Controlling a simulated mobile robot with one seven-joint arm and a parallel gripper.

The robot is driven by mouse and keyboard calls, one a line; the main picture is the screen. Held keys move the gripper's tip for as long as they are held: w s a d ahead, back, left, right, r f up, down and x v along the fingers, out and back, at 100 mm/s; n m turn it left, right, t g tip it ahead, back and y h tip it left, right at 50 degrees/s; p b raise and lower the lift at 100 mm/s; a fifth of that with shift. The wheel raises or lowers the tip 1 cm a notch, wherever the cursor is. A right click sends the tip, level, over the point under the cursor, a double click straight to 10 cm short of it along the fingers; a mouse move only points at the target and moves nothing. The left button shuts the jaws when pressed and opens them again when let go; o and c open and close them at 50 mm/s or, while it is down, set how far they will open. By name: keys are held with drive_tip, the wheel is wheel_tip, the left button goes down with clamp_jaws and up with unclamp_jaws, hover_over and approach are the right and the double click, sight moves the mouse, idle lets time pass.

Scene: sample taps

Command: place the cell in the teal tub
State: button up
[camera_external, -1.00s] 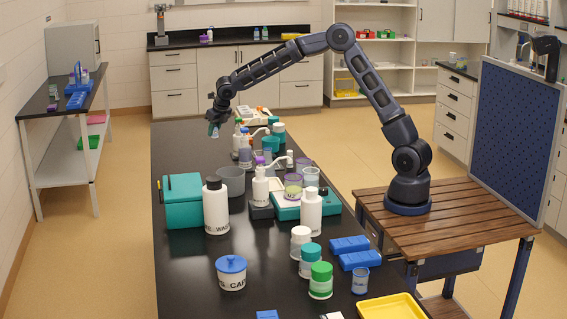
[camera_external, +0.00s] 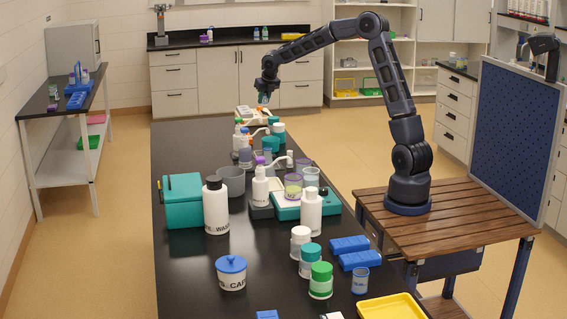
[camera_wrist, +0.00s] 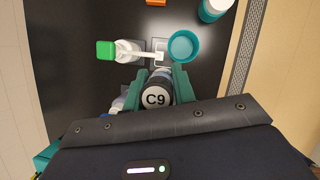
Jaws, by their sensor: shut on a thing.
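My gripper (camera_external: 264,96) is in the air above the far end of the black bench. In the wrist view its two teal fingers (camera_wrist: 155,85) are shut on the cell (camera_wrist: 156,98), a small round piece with a dark body and a white top marked C9. The teal tub (camera_wrist: 184,46) is an open round cup, just ahead and slightly right of the held cell in the wrist view, apart from it. Its inside looks empty. In the external view a teal tub (camera_external: 270,145) stands on the bench below and nearer the camera than my gripper.
A teal-and-white jar (camera_wrist: 213,8) is beyond the tub at the right. Bottles, cups and a balance (camera_external: 300,208) crowd the middle bench. The bench's far left is bare.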

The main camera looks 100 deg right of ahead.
drive_tip(key=s+d+r, duration=0.1)
drive_tip(key=s+d, duration=0.2)
drive_tip(key=s, duration=0.3)
drive_tip(key=m, duration=0.1)
hover_over(278, 143)
wheel_tip(278, 143, down, 20)
drive_tip(key=shift+d+r, duration=0.1)
drive_tip(key=shift+d, duration=0.05)
drive_tip(key=o, duration=1)
drive_tip(key=v, duration=1.2)
drive_tip(key=shift+w, duration=0.15)
